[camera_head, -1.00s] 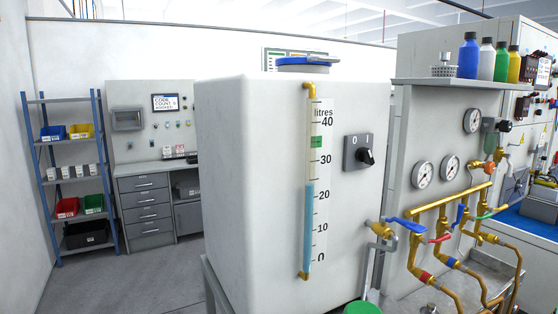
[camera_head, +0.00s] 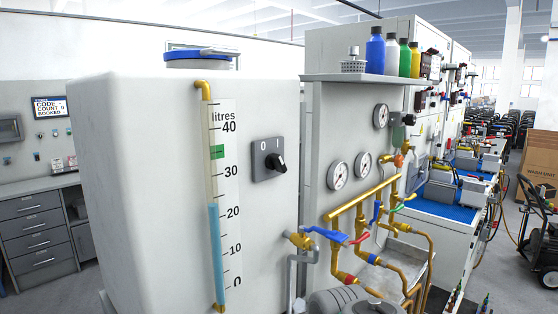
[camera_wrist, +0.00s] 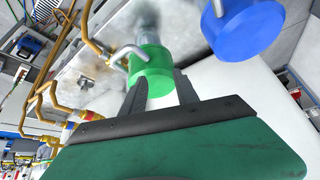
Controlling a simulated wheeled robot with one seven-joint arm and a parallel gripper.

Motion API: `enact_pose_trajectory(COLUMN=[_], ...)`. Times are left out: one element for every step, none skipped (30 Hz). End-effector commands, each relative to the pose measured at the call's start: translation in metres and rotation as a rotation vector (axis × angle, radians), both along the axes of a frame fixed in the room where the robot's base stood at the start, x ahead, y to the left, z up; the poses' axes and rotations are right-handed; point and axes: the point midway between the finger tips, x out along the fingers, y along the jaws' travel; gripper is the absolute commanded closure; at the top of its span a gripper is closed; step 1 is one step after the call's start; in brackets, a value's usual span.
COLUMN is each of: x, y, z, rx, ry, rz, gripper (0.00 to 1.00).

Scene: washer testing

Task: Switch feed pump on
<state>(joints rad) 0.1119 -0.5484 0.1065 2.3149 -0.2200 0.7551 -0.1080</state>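A rotary switch (camera_head: 270,160) with a black knob on a grey plate marked 0 and I is on the front of the white tank (camera_head: 130,170), right of the litres scale. The knob is turned toward the lower right. No label naming a feed pump is readable. In the wrist view, my gripper (camera_wrist: 160,78) has its two dark fingers apart. A green cylinder (camera_wrist: 152,68) shows at and beyond the fingertips; I cannot tell whether they touch it. My gripper cannot be made out in the head view, so its distance from the switch is unclear.
A brass tap with a blue lever (camera_head: 322,234) and brass pipes (camera_head: 362,200) stick out right of the tank. A grey rounded shape (camera_head: 345,302) shows at the bottom edge. A blue cylinder (camera_wrist: 243,28) is in the wrist view.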

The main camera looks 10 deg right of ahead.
Motion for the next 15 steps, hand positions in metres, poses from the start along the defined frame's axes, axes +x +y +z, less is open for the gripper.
enact_pose_trajectory(x=[0.042, 0.069, 0.101, 0.121, 0.138, 0.154, 0.161, 0.165, 0.167, 0.166, 0.164, 0.16, 0.158, 0.156, 0.156], y=[-0.005, -0.007, -0.01, -0.016, -0.021, -0.03, -0.037, -0.043, -0.051, -0.057, -0.061, -0.065, -0.067, -0.067, -0.067], z=[0.039, 0.065, 0.103, 0.131, 0.16, 0.196, 0.221, 0.244, 0.27, 0.286, 0.3, 0.314, 0.322, 0.327, 0.332], rx=[0.012, 0.018, 0.02, 0.018, 0.012, 0.002, -0.007, -0.017, -0.029, -0.037, -0.045, -0.052, -0.056, -0.057, -0.059], ry=[-0.122, -0.212, -0.34, -0.436, -0.532, -0.654, -0.74, -0.819, -0.912, -0.972, -1.023, -1.075, -1.105, -1.125, -1.144], rz=[0.065, 0.12, 0.195, 0.25, 0.302, 0.366, 0.411, 0.45, 0.496, 0.525, 0.551, 0.577, 0.593, 0.604, 0.614], gripper=[0.64, 0.64, 0.64, 0.64, 0.64, 0.64, 0.64, 0.64, 0.64, 0.64, 0.64, 0.64, 0.64, 0.64, 0.64])
